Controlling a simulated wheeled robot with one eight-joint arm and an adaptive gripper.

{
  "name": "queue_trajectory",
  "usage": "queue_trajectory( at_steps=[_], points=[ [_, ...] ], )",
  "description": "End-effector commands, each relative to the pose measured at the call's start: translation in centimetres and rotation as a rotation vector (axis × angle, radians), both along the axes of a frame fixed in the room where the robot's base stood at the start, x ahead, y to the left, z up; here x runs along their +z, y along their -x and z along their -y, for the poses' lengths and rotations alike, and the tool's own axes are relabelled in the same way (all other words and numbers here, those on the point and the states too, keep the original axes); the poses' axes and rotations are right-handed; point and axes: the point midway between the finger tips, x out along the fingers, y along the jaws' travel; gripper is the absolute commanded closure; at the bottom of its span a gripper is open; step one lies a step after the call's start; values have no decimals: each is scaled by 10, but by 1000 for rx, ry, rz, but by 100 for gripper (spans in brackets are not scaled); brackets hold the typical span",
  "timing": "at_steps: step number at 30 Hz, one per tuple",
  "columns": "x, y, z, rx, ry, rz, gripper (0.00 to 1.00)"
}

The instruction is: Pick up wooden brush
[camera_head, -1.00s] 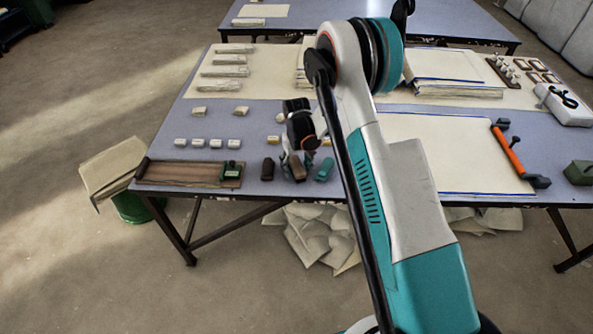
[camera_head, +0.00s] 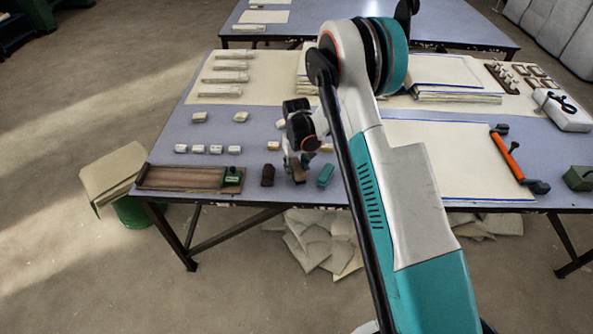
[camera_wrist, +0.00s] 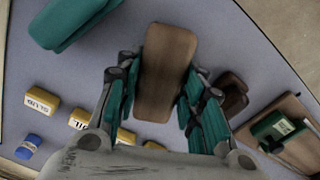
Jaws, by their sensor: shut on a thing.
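The wooden brush (camera_wrist: 165,72) is a brown, rounded block between the two teal fingers of my gripper (camera_wrist: 160,95) in the wrist view. My gripper is shut on it, a finger along each long side. In the head view the brush (camera_head: 299,174) shows below my gripper (camera_head: 298,162), near the table's front edge. It appears to be slightly above the table. My arm hides part of the table to the right of it.
A dark brown block (camera_head: 267,175) stands left of the brush and a teal block (camera_head: 325,176) right. A wooden board with a green piece (camera_head: 180,177) lies farther left. Small labelled blocks (camera_wrist: 42,100) lie nearby. An orange-handled tool (camera_head: 508,153) lies at the right.

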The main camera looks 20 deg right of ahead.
Motion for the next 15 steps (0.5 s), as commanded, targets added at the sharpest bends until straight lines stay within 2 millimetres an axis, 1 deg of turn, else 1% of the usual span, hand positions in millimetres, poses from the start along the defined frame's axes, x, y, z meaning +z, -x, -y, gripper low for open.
queue_trajectory(
  at_steps=[1, 5, 12, 15],
  points=[
    [11, 0, 0, 0, 0, 0, 94],
    [42, 0, 0, 0, 0, 0, 94],
    [110, 0, 0, 0, 0, 0, 94],
    [134, 0, 0, 0, 0, 0, 94]
  ],
)
